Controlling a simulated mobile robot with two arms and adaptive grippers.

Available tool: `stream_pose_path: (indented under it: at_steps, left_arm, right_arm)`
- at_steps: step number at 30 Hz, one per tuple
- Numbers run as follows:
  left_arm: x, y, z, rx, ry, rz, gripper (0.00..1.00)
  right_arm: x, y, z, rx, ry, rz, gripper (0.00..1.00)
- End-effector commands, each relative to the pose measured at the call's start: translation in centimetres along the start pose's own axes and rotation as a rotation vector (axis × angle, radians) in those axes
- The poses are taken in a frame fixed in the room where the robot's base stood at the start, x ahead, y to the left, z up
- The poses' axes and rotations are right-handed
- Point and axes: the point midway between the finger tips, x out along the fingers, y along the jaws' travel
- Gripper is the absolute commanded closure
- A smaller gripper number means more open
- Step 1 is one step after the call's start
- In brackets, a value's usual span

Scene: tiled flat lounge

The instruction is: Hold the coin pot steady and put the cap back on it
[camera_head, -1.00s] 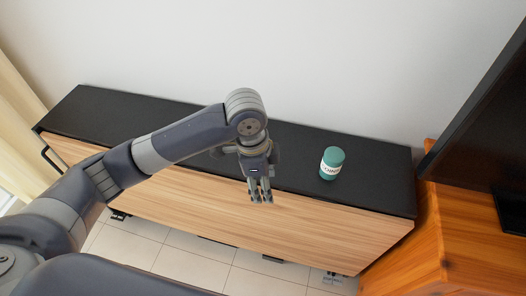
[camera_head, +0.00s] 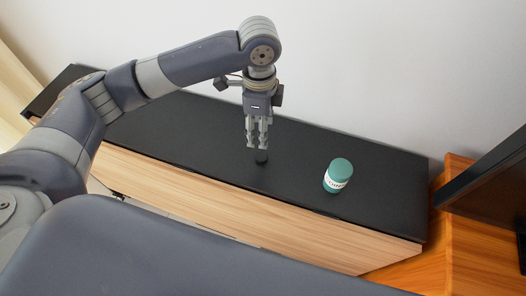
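The coin pot (camera_head: 338,176) is a teal cylinder with a white lettered band. It stands upright on the black top of the low cabinet, right of centre. Its top looks teal, and I cannot tell whether it is open. My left gripper (camera_head: 257,146) points down over the cabinet top, to the left of the pot and apart from it. Its fingers are a little apart with nothing seen between them. A small dark round thing (camera_head: 261,157) shows just below the fingertips; I cannot tell whether it is the cap or a shadow. My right gripper is out of view.
The long cabinet (camera_head: 190,127) has a black top and a light wood front, with a white wall behind. A wooden stand (camera_head: 475,240) with a dark screen (camera_head: 490,175) is at the right. The black top around the pot is clear.

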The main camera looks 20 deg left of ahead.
Motion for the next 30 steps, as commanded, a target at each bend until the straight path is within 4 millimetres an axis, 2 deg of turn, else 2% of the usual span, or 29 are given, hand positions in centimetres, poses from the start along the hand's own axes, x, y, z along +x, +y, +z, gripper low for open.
stream_pose_path:
  at_steps: [3, 7, 13, 19, 26, 30]
  left_arm:
    - [0.1, 0.0, 0.0, 0.0, 0.0, 0.0, 0.47]
    - [1.5, 0.1, 0.0, -0.001, -0.001, 0.004, 0.47]
    - [4.6, 0.1, 0.0, -0.002, -0.001, 0.003, 0.47]
    - [5.6, 0.1, -0.1, 0.0, 0.001, 0.0, 0.47]
    - [5.7, 0.1, -0.1, 0.0, 0.001, 0.0, 0.47]
    - [6.9, 0.5, -0.2, 0.0, 0.0, 0.003, 0.47]
  right_arm:
    - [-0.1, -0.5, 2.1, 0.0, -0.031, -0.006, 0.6]
    - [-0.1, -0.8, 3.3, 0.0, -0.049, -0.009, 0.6]
    - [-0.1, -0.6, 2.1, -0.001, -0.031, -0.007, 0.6]
    - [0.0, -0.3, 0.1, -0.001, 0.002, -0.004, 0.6]
    - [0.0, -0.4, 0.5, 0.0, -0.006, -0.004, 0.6]
    - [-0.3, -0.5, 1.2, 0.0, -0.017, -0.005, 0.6]
